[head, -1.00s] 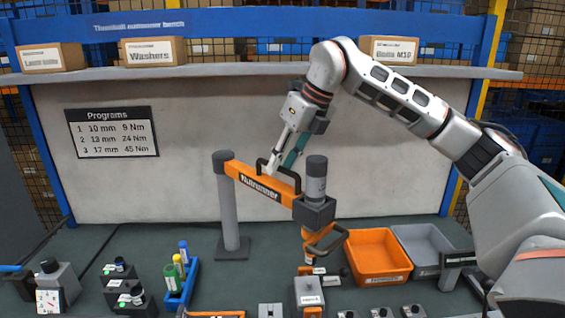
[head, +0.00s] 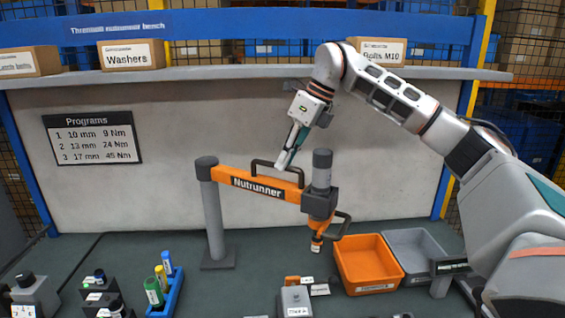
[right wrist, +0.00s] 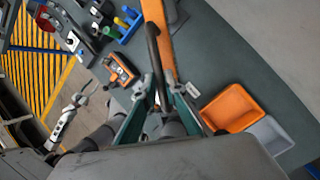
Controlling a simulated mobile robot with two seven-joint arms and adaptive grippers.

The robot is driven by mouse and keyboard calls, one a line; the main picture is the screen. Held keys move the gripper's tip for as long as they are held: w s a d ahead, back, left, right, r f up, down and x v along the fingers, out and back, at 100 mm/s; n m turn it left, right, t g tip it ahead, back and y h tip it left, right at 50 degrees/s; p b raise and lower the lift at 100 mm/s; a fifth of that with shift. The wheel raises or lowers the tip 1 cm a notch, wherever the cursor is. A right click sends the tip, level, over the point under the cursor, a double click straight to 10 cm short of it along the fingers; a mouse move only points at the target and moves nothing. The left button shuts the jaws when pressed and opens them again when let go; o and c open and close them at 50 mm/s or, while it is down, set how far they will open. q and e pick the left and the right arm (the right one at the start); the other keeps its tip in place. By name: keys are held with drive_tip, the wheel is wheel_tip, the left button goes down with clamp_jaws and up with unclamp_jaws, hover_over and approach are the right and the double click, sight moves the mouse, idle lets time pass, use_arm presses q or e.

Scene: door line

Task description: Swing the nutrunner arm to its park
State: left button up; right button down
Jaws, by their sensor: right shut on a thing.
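The orange nutrunner arm (head: 236,180), labelled Nutrunner, reaches right from the top of a grey post (head: 214,222). Its tool head (head: 321,190) hangs at the right end, above the bench and just left of the orange bin. My right gripper (head: 287,160) is shut on the black bar handle (head: 262,162) on top of the arm. The right wrist view shows the handle (right wrist: 153,45) running between the teal fingers (right wrist: 158,98). A black-topped stand (head: 449,267) at the right may be the park; its label is unreadable. My left gripper (right wrist: 84,97) seems to show small in the wrist view, jaws unclear.
An orange bin (head: 368,262) and a grey bin (head: 412,252) stand between tool head and stand. A shelf (head: 250,73) with boxes runs above. Bench between post and rack is clear.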

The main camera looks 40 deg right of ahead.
drive_tip(key=shift+w+d+r+n, duration=0.25)
drive_tip(key=shift+w+d, duration=0.1)
drive_tip(key=shift+d, duration=0.15)
drive_tip(key=shift+w+d+r+n, duration=0.1)
drive_tip(key=shift+w+d+n, duration=0.2)
drive_tip(key=shift+d, duration=0.2)
drive_tip(key=c, duration=2.2)
unclamp_jaws()
drive_tip(key=shift+o, duration=0.6)
drive_tip(key=shift+s+a, duration=0.1)
drive_tip(key=v, duration=1.2)
drive_tip(key=shift+d, duration=0.2)
drive_tip(key=shift+w+f, duration=0.1)
drive_tip(key=shift+w, duration=0.1)
